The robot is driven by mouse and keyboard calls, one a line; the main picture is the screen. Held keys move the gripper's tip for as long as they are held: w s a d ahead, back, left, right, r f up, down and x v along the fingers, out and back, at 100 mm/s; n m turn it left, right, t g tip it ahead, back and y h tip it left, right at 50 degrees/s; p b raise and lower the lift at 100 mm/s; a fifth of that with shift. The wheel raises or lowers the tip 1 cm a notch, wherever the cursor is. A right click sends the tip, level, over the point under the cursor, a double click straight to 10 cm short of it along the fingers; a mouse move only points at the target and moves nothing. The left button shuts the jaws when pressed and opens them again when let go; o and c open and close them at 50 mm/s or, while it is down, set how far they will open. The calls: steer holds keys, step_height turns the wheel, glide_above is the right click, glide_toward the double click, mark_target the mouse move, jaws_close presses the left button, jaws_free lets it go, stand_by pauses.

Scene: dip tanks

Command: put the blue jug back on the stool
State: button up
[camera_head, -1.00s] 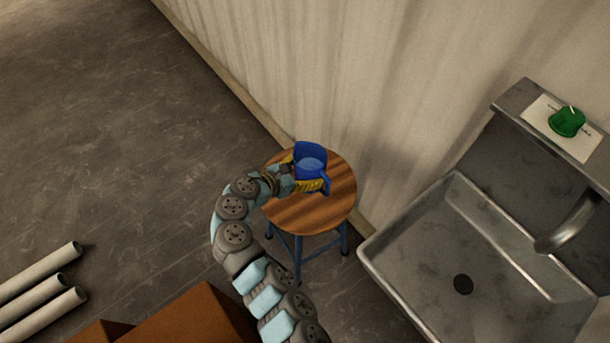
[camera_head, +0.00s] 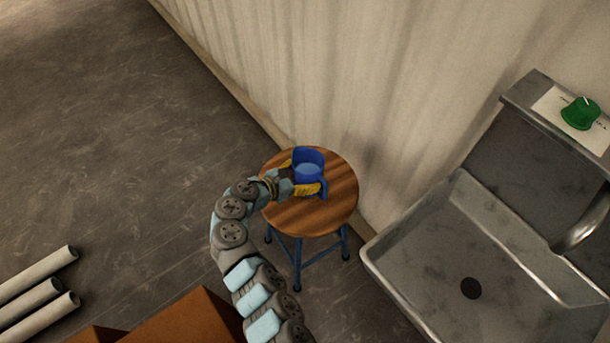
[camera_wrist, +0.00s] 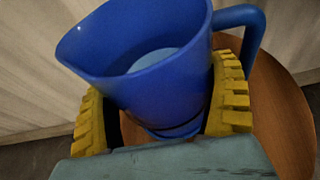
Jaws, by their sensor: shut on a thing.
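The blue jug (camera_head: 309,167) is upright over the round wooden top of the stool (camera_head: 315,215), with pale blue inside it. My gripper (camera_head: 306,177) has its yellow fingers shut around the jug's body. In the wrist view the jug (camera_wrist: 150,70) fills the middle, with its spout to the left and handle to the upper right. The yellow fingers press on both sides of its lower body. The stool top (camera_wrist: 275,110) shows behind and to the right. The jug's base is mostly hidden, so I cannot tell if it touches the wood.
The pale wall (camera_head: 330,70) runs close behind the stool. Pipes (camera_head: 40,295) and a brown box (camera_head: 190,322) lie lower left. The left floor is clear.

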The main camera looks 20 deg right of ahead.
steer(key=o, duration=1)
steer(key=shift+c, duration=0.2)
steer(key=p+v, duration=0.3)
steer(key=v, duration=0.9)
steer(key=shift+p, duration=0.35)
